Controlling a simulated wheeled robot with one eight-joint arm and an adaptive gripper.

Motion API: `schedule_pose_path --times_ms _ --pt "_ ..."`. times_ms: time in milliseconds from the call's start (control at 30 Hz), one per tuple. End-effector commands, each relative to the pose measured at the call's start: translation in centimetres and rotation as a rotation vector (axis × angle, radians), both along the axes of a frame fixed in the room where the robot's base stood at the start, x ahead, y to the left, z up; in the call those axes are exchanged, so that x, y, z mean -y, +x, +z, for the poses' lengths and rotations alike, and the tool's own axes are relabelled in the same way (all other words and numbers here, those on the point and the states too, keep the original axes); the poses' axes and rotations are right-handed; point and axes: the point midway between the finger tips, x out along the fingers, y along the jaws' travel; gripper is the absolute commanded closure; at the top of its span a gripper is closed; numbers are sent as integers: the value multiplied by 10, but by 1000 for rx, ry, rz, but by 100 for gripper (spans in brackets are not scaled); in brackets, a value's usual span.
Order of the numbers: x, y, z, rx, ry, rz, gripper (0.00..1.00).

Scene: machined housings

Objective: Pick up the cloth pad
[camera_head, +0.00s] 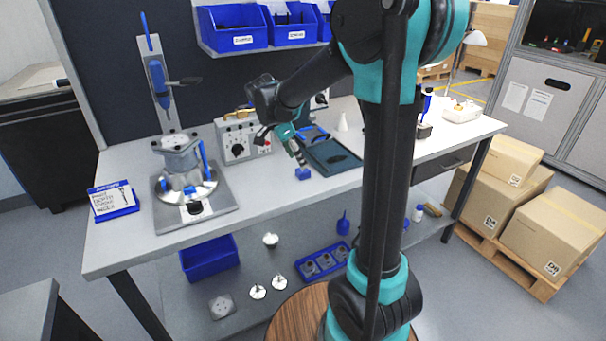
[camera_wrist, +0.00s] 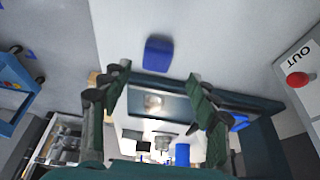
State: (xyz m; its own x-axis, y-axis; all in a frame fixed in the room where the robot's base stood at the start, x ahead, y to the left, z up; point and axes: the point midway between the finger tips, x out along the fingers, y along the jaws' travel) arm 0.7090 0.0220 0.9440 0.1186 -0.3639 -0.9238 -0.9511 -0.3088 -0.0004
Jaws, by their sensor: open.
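A small blue pad, which looks like the cloth pad (camera_head: 303,174), lies on the workbench near its front edge, just left of a dark mat. It also shows in the wrist view (camera_wrist: 158,53) as a blue rounded block on the pale bench top, beyond the fingertips. My gripper (camera_head: 299,160) points down over the bench, close above and slightly left of the pad. In the wrist view its two fingers (camera_wrist: 159,82) are spread apart with nothing held between them. The pad appears clear of both fingers.
The dark mat (camera_head: 334,157) lies right of the pad, with blue-handled tools behind it. A grey control box (camera_head: 240,140) stands behind left. A metal housing (camera_head: 182,160) sits on a fixture at left. Blue bins (camera_head: 233,27) hang above. Bench between fixture and pad is clear.

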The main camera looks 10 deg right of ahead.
Motion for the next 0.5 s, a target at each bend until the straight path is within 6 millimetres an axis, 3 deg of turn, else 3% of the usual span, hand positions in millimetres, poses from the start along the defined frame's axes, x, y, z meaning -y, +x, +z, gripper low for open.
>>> schedule_pose_path --times_ms 300,500 --pt "14 -1 -38 0 0 -1 40" --pt "18 1 -48 0 0 0 40"
